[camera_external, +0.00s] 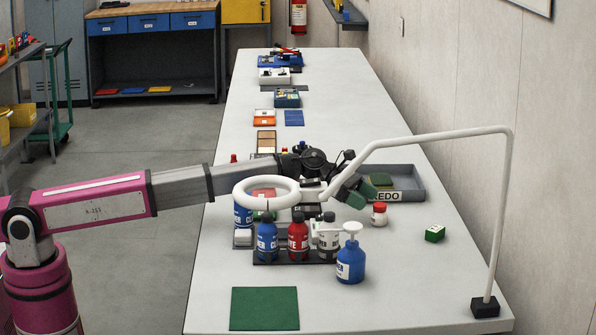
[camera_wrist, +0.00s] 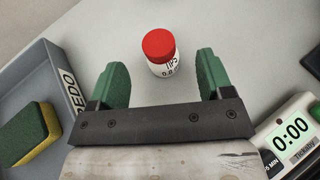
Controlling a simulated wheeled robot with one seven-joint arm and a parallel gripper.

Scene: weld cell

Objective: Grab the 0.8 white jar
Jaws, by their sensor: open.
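The white jar (camera_external: 379,219) with a red lid stands upright on the white bench in the external view, just right of my gripper and in front of the grey tray. In the wrist view the jar (camera_wrist: 164,69) is at the top centre; its label reads 0.8, partly cut off by its curve. My gripper (camera_external: 356,191) is open, with green fingers. In the wrist view my gripper (camera_wrist: 162,60) has one finger on each side of the jar's image, with visible gaps. The fingers appear apart from the jar; the exact depth is hard to tell.
The grey REDO tray (camera_external: 412,196) holds a green and yellow sponge (camera_wrist: 27,135). A timer (camera_wrist: 291,135) lies at right in the wrist view. A blue pump bottle (camera_external: 350,263) and several racked bottles stand nearby. A white lamp arm (camera_external: 508,190) arches overhead.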

